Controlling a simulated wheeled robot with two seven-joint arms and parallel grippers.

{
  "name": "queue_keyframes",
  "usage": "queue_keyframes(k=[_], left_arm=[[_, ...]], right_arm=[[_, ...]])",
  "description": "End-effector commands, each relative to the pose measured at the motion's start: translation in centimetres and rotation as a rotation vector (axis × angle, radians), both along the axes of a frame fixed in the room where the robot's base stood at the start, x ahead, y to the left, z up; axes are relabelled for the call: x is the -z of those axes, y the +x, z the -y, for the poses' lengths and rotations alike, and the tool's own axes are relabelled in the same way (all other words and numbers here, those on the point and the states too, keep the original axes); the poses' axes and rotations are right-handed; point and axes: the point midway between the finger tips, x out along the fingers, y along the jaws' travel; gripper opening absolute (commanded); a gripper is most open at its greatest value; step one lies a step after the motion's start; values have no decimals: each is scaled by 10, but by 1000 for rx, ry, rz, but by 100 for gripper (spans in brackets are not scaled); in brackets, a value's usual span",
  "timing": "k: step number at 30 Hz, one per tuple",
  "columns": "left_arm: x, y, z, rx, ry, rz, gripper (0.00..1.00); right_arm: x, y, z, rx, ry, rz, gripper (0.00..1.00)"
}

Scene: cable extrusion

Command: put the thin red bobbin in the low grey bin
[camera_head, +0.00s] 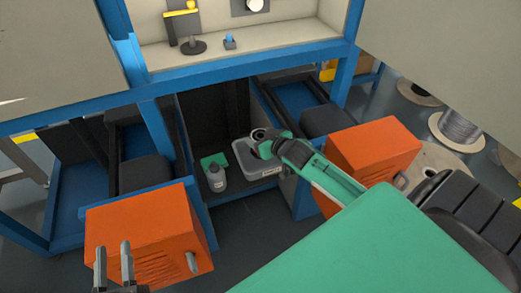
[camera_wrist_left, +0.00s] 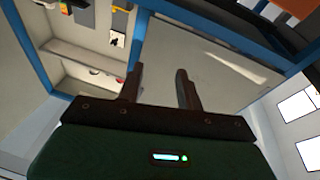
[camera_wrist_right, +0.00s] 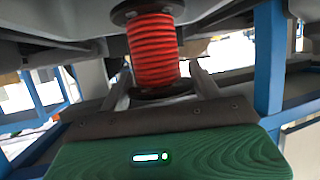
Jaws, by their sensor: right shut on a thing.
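The red bobbin (camera_wrist_right: 152,50), wound with bright red strand between dark flanges, sits between the fingers of my right gripper (camera_wrist_right: 160,85) in the right wrist view. In the head view my right gripper (camera_head: 264,141) reaches down over the low grey bin (camera_head: 262,174), a small pale tub on the floor under the machine. I cannot tell how far the bobbin is above the bin's floor. My left gripper (camera_head: 114,265) is open and empty in front of the left orange box; its parted fingers also show in the left wrist view (camera_wrist_left: 162,88).
A grey bottle (camera_head: 216,178) and a green item (camera_head: 213,160) stand left of the bin. Orange boxes stand at left (camera_head: 145,235) and right (camera_head: 372,150). Blue frame posts (camera_head: 155,130) flank the opening. Large spools (camera_head: 458,130) stand on the floor at right.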

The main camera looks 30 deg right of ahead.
Motion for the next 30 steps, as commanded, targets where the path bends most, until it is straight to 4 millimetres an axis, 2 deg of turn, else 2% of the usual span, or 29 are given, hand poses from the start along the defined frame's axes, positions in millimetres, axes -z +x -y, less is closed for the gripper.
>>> queue_keyframes(k=[1, 8, 15, 18, 30], left_arm=[[-6, 2, -2, -8, -10, 40, 36], [-25, 3, -8, -24, -31, 133, 36], [-60, 0, -19, -56, -77, 330, 36], [-70, -2, -22, -63, -91, 385, 36], [-73, -3, -23, -65, -95, 399, 36]], right_arm=[[7, 0, 0, 0, 1, 0, 42], [19, 0, 0, 0, 0, 0, 42], [46, 0, 0, 0, 0, -1, 42], [51, 0, 0, -1, 0, 0, 42], [54, 0, 0, 0, 0, 0, 42]])
